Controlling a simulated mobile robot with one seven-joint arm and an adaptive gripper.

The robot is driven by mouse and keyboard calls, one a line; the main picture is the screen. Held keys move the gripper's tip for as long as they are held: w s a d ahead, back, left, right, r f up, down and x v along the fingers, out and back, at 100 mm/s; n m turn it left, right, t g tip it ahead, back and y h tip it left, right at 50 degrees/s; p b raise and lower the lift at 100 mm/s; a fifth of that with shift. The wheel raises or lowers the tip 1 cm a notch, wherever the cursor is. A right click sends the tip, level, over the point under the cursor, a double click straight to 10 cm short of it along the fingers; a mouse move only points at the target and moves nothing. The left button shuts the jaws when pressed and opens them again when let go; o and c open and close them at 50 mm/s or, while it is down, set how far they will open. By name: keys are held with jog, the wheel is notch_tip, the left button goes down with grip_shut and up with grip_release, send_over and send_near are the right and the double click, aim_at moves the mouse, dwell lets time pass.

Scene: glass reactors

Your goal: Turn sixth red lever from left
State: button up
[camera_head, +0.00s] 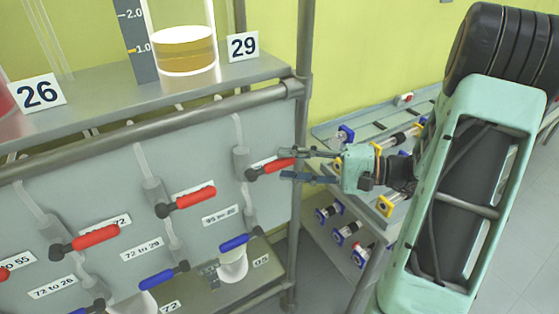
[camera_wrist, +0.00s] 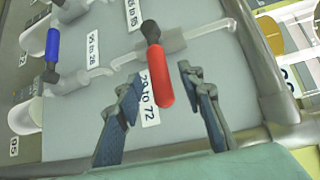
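In the head view a row of red-handled levers runs along the grey panel (camera_head: 110,190). The rightmost red lever (camera_head: 277,165) is at the panel's right end, with its handle pointing right. Further left are another red lever (camera_head: 190,199), one lower (camera_head: 92,237), and a part of one at the left edge (camera_head: 6,273). My gripper (camera_head: 288,165) is at the rightmost red lever's handle. In the wrist view my open gripper (camera_wrist: 159,87) has its blue-padded fingers on either side of the red lever (camera_wrist: 157,75), with gaps between. A label reading "29 to 72" is behind the handle.
Blue levers (camera_head: 236,242) sit below the red ones. A glass vessel with amber liquid (camera_head: 185,50) stands on the shelf above, beside sign 29 (camera_head: 242,46). A metal post (camera_head: 303,100) stands close to my gripper. A rack with blue and yellow fittings (camera_head: 345,215) is behind it.

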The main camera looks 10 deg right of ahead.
aim_at(287, 165)
jog(key=shift+x, duration=1.55)
jog(key=shift+d, duration=0.1)
jog(key=shift+c, duration=0.2)
grip_shut()
